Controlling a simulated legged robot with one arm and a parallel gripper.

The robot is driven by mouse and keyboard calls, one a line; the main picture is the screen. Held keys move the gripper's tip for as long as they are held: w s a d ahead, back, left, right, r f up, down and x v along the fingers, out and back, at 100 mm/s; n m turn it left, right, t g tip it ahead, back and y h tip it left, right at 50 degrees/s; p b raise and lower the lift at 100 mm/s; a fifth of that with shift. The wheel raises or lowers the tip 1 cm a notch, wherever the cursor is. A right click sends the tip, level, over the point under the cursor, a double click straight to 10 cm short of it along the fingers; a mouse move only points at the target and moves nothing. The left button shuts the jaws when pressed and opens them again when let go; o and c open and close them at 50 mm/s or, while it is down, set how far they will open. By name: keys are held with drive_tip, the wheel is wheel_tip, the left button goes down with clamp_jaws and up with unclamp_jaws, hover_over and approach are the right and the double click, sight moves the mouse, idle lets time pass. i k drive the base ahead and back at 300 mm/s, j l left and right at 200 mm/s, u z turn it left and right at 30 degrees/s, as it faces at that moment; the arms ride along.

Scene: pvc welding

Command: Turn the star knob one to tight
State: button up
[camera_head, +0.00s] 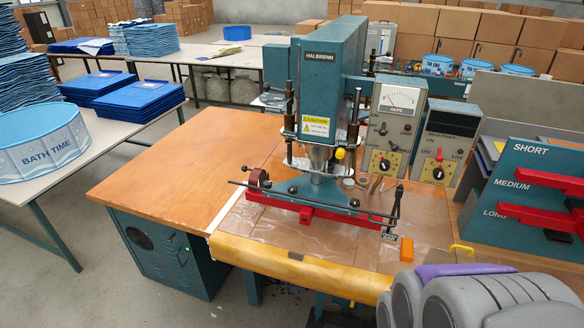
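A teal welding press (329,80) marked HALBRENN stands on the wooden workbench. A dark red round knob or wheel (258,178) sits at the left end of its low crossbar (318,197). A small yellow knob (340,154) shows beside the press head. No label shows which is star knob one, and I cannot tell how tight any knob is. My gripper is not recognisable in view; only grey and purple parts of mine fill the lower right corner.
The workbench (170,185) has a clear wooden top at left and a yellow roll (290,265) along its front edge. A teal rack (530,200) marked SHORT, MEDIUM and LONG with red arms stands at right. A side table (110,135) holds blue stacks. Grey floor is free at front left.

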sight(268, 184)
drive_tip(key=i+j, duration=0.1)
drive_tip(key=i, duration=0.4)
drive_tip(key=i+j, duration=0.1)
drive_tip(key=i, duration=0.4)
drive_tip(key=u, duration=0.05)
